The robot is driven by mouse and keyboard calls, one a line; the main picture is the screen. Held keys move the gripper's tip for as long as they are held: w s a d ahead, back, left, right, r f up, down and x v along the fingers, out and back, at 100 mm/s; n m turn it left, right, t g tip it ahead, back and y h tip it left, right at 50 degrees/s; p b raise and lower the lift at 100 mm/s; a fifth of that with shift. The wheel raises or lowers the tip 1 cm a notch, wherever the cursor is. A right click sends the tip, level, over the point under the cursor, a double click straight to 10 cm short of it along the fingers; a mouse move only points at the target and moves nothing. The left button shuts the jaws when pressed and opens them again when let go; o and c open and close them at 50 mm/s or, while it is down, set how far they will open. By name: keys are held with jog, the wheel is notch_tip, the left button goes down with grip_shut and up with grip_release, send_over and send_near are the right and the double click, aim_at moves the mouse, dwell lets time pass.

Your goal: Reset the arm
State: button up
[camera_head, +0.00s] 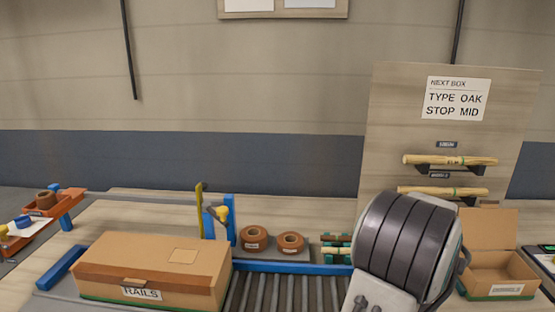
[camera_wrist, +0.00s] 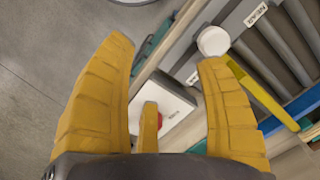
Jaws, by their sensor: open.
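My gripper (camera_wrist: 165,95) shows in the wrist view with its yellow fingers spread apart and nothing between them. Past the fingers are the grey floor and a white-topped box with a red spot (camera_wrist: 165,110), beside the edge of the roller line. In the head view, a dark ribbed part of my arm stands at the lower right, in front of the roller conveyor (camera_head: 285,292). My gripper cannot be made out in the head view.
A closed carton marked RAILS (camera_head: 155,272) sits at the left of the rollers. Two brown tape rolls (camera_head: 254,238) lie behind them. An open carton (camera_head: 497,270) stands at right. A back panel holds wooden rails (camera_head: 450,160) and a sign (camera_head: 456,99) reading TYPE OAK, STOP MID.

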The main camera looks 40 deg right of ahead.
jog(key=w+a+r+n+t, duration=0.1)
jog(key=w+a+n, duration=0.4)
jog(key=a, duration=0.6)
jog(key=w+a+r+n+t, duration=0.1)
jog(key=w+a+r+n, duration=0.3)
jog(key=a, duration=0.7)
jog(key=w+a+r+n+t, duration=0.1)
jog(key=w+a+r+n, duration=0.2)
jog(key=a, duration=0.9)
jog(key=w+n, duration=0.3)
jog(key=n, duration=0.2)
jog(key=shift+w+n+t+h, duration=0.3)
jog(key=shift+w+h, duration=0.1)
